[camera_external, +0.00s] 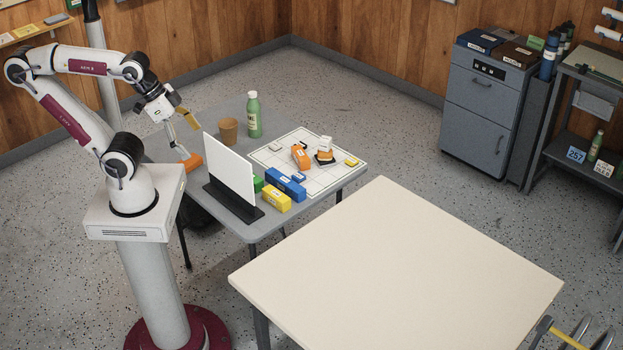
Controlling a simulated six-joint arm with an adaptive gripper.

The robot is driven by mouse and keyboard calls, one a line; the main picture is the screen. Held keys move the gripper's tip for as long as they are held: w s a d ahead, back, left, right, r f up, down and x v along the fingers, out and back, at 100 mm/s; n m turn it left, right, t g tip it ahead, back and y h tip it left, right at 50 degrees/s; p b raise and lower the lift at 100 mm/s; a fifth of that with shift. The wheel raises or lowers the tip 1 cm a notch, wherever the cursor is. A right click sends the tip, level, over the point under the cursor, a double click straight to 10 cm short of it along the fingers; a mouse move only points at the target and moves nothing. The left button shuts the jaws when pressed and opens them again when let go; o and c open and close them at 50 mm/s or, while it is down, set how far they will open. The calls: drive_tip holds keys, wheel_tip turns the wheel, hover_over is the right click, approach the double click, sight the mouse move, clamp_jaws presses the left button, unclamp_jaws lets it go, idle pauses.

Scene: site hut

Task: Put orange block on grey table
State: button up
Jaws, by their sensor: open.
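An orange block (301,156) marked with a white label lies on the white gridded board, which rests on the grey table (268,228). Another orange piece (191,161) lies on the grey table's left part, behind the upright white panel. My gripper (190,141) is open above this left orange piece, with its fingers spread and nothing visible between them. One fingertip is close to the piece; I cannot tell whether they touch. My gripper is well left of the labelled orange block.
The white panel (229,168) in a black stand rises beside my gripper. A brown cup (228,131) and green bottle (253,116) stand behind it. Blue (286,184), yellow (276,198) and green blocks sit at the front. The gridded board (322,178) holds small items. The cream table (395,265) is bare.

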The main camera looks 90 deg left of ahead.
drive_tip(key=w+a+f+n+t+y, duration=0.1)
drive_tip(key=w+a, duration=0.4)
drive_tip(key=w, duration=0.2)
drive_tip(key=w+a+n+t+y, duration=0.1)
drive_tip(key=w+a, duration=0.3)
drive_tip(key=w, duration=0.3)
drive_tip(key=n+t+y, duration=0.2)
drive_tip(key=t+y, duration=0.1)
drive_tip(key=t, duration=0.2)
hover_over(301, 153)
drive_tip(key=s+d, duration=0.2)
drive_tip(key=s, duration=0.2)
wheel_tip(301, 153, down, 23)
drive_tip(key=shift+a+f+n, duration=0.25)
drive_tip(key=shift+n, duration=0.05)
drive_tip(key=shift+f, duration=0.15)
drive_tip(key=shift+f, duration=2.95)
drive_tip(key=shift+f, duration=0.1)
